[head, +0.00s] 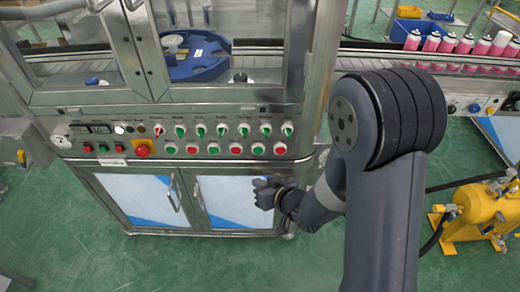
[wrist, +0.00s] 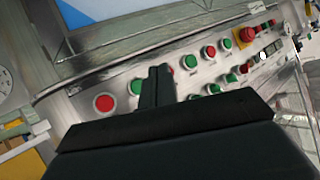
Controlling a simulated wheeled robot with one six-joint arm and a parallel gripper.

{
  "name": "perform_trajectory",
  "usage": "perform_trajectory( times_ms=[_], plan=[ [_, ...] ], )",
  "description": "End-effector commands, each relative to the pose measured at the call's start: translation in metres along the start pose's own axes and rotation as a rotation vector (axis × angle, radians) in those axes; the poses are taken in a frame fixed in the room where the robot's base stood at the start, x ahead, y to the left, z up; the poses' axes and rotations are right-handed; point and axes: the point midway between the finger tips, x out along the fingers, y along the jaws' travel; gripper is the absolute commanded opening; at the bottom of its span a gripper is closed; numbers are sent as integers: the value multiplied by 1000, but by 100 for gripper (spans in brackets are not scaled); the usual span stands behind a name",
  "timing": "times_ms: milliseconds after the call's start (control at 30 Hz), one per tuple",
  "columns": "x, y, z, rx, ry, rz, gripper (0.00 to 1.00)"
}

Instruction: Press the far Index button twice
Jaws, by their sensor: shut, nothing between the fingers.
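The control panel (head: 150,138) of the steel machine carries a row of buttons and a row of green switches above it. Red and green buttons alternate along the lower row, with a red one (head: 280,149) at the right end. The labels are too small to read, so I cannot tell which is the far Index button. My gripper (head: 263,188) is shut and empty, below the right part of the row, in front of the cabinet doors. In the wrist view its fingers (wrist: 160,74) point at the panel, between a green button (wrist: 137,87) and further buttons. Contact cannot be told.
A red mushroom button (head: 143,149) sits left of the row. Blue-and-white cabinet doors (head: 235,200) with handles lie below the panel. A conveyor with pink cans (head: 480,47) runs at the right. A yellow tank unit (head: 480,210) stands on the green floor.

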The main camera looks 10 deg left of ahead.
Motion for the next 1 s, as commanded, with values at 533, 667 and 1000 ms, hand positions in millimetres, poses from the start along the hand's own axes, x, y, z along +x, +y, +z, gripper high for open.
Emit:
perform_trajectory(
  times_ms=[533, 667, 1000],
  plan=[
    [36, 28, -30, 1, 0, 3, 0],
    [48, 36, -36, 1, 0, 3, 0],
    [61, 45, -44, 0, -1, 2, 0]
  ],
)
